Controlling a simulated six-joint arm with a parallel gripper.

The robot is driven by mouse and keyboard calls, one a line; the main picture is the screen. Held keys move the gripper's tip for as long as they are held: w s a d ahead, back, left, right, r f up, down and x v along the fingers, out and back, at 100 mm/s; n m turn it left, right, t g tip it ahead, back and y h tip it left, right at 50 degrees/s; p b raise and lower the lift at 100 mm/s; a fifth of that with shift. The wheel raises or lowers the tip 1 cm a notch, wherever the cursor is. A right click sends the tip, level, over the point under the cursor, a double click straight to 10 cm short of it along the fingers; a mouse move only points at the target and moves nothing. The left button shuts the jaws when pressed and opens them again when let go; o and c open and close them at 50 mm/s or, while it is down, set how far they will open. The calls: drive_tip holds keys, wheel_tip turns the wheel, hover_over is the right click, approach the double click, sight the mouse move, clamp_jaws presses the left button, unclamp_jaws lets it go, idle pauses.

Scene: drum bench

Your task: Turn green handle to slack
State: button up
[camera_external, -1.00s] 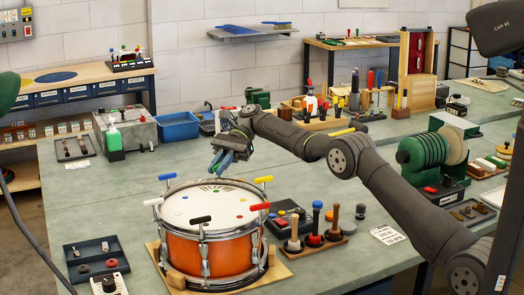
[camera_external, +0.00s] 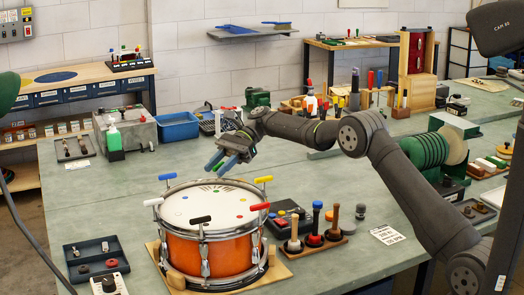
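The orange drum (camera_external: 210,255) stands upright on a wooden base, with T-shaped handles around its rim. I can make out a blue handle (camera_external: 167,177), a white handle (camera_external: 153,202), a black handle (camera_external: 200,220), a red handle (camera_external: 259,206) and a yellow handle (camera_external: 263,179). My gripper (camera_external: 220,165) points down and left over the drum's far edge.
A rack with several upright tools (camera_external: 315,240) and a dark box (camera_external: 287,215) stand right of the drum. A dark tray (camera_external: 90,258) lies at front left. A green bottle (camera_external: 115,142) and blue bin (camera_external: 178,127) stand behind.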

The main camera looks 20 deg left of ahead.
drive_tip(key=m+t+y, duration=0.3)
drive_tip(key=m+y, duration=0.2)
drive_tip(key=m+t+y, duration=0.2)
drive_tip(key=m+t, duration=0.2)
drive_tip(key=shift+m+t+y, duration=0.3)
drive_tip(key=shift+y, duration=0.1)
drive_tip(key=shift+w+d+r+m+t, duration=0.15)
drive_tip(key=shift+d+m+t, duration=0.15)
drive_tip(key=v, duration=1.7)
drive_tip(key=w+a+r+n+g+h, duration=0.2)
drive_tip(key=w+a+n+g+h, duration=0.3)
drive_tip(key=a, duration=0.5)
drive_tip(key=w+n, duration=0.2)
drive_tip(key=w, duration=0.1)
drive_tip(key=shift+w+r+n+g+h, duration=0.3)
drive_tip(key=shift+g+h, duration=0.1)
drive_tip(key=shift+d, duration=0.15)
